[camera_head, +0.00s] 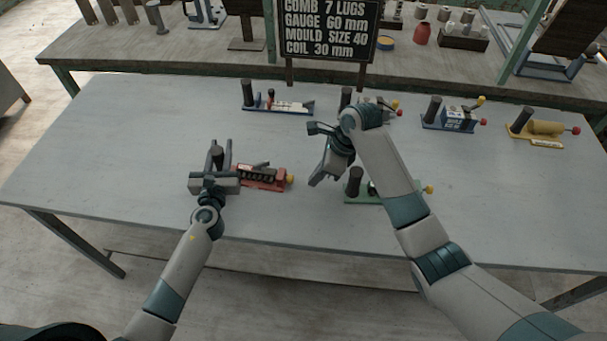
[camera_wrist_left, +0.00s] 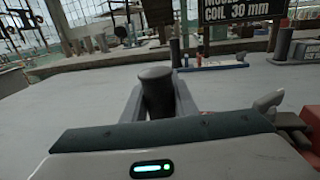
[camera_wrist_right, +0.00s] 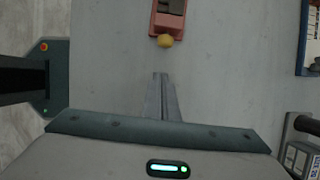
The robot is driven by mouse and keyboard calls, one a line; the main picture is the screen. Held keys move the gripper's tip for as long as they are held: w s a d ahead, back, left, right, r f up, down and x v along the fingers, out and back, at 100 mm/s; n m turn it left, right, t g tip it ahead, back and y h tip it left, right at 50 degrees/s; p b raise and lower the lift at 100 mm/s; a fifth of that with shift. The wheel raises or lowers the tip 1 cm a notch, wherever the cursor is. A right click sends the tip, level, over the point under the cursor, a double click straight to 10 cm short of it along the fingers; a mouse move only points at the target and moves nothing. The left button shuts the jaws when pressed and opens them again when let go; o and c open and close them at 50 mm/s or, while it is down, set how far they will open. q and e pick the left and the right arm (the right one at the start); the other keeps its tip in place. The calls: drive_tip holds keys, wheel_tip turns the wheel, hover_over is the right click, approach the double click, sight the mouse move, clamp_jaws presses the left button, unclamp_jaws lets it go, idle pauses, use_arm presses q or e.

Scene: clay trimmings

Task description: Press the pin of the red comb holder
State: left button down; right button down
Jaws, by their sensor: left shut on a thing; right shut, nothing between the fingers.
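The red comb holder (camera_head: 262,182) lies on the table left of centre. It carries a dark toothed comb, and a yellow knob (camera_head: 290,179), apparently its pin, sticks out at its right end. My left gripper (camera_head: 221,160) is shut on the holder's dark upright post (camera_wrist_left: 156,92), which stands between the fingers in the left wrist view. My right gripper (camera_head: 316,182) is shut and empty, to the right of the knob. In the right wrist view its fingertips (camera_wrist_right: 161,76) point toward the yellow knob (camera_wrist_right: 165,41), with a small gap visible between them.
A green holder (camera_head: 358,198) is partly hidden behind my right arm. A blue holder (camera_head: 278,109), another blue one with a box (camera_head: 455,120) and a yellow one (camera_head: 540,130) stand further back. A black sign (camera_head: 328,28) rises behind. The table's front left is clear.

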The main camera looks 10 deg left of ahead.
use_arm(q)
drive_tip(key=shift+f, duration=0.1)
use_arm(e)
drive_tip(key=v, duration=0.9)
drive_tip(key=shift+r, duration=0.45)
use_arm(q)
drive_tip(key=c, duration=1.4)
unclamp_jaws()
drive_tip(key=shift+a, duration=0.1)
drive_tip(key=shift+o, duration=0.2)
use_arm(e)
drive_tip(key=shift+w, duration=0.1)
use_arm(q)
drive_tip(key=s, duration=0.4)
drive_tip(key=s+d, duration=0.1)
drive_tip(key=s, duration=0.7)
drive_tip(key=shift+d, duration=0.35)
use_arm(e)
drive_tip(key=shift+f, duration=0.1)
